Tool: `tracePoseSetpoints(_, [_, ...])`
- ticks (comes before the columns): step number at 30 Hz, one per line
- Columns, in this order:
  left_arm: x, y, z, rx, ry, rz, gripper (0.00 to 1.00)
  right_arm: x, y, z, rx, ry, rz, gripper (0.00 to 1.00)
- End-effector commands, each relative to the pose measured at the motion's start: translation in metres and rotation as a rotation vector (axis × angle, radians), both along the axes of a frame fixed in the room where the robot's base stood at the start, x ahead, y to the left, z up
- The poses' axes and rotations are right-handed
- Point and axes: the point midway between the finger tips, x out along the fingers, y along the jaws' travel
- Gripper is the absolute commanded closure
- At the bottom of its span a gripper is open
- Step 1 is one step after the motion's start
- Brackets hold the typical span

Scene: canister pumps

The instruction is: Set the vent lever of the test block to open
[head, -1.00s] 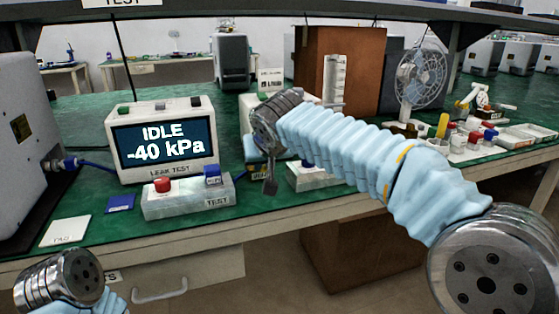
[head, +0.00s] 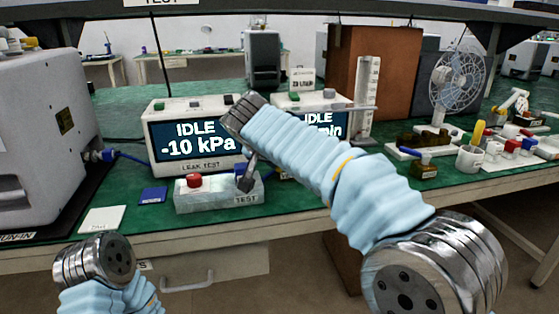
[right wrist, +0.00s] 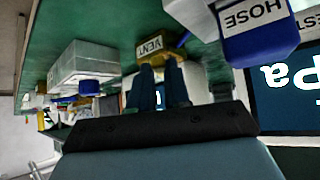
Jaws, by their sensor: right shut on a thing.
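The grey test block (head: 215,203) stands at the bench's front edge in the head view, with a red knob (head: 194,180) on its left and a TEST label.
The leak tester (head: 190,170) behind the block reads IDLE, -10 kPa. A second display (head: 310,130) stands right of it, partly behind my arm. A blue square (head: 153,195) and a white card (head: 103,219) lie left of the block. A fan (head: 458,82) is farther right.

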Motion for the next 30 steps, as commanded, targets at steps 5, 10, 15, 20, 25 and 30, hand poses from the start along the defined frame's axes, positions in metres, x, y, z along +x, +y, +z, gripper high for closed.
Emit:
tracePoseSetpoints(5, [0.000, 0.000, 0.000, 0.000, 0.000, 0.000, 0.57, 0.000, 0.001, 0.000, 0.003, -0.001, 0.000, 1.00])
tracePoseSetpoints(10, [0.000, 0.000, 0.000, 0.000, 0.000, 0.000, 0.57, 0.000, 0.001, 0.000, 0.003, 0.000, 0.000, 0.70])
tracePoseSetpoints(15, [0.000, 0.000, 0.000, 0.000, 0.000, 0.000, 0.57, 0.000, 0.000, 0.000, 0.002, 0.000, 0.001, 0.57])
tracePoseSetpoints(20, [0.000, 0.000, 0.000, 0.000, 0.000, 0.000, 0.57, 0.000, 0.000, 0.000, 0.002, -0.001, 0.001, 0.57])
tracePoseSetpoints(25, [0.000, 0.000, 0.000, 0.000, 0.000, 0.000, 0.57, -0.008, 0.003, 0.009, 0.004, -0.002, 0.003, 0.57])
tracePoseSetpoints(30, [0.000, 0.000, 0.000, 0.000, 0.000, 0.000, 0.57, -0.032, 0.012, 0.035, 0.005, -0.004, 0.004, 0.57])
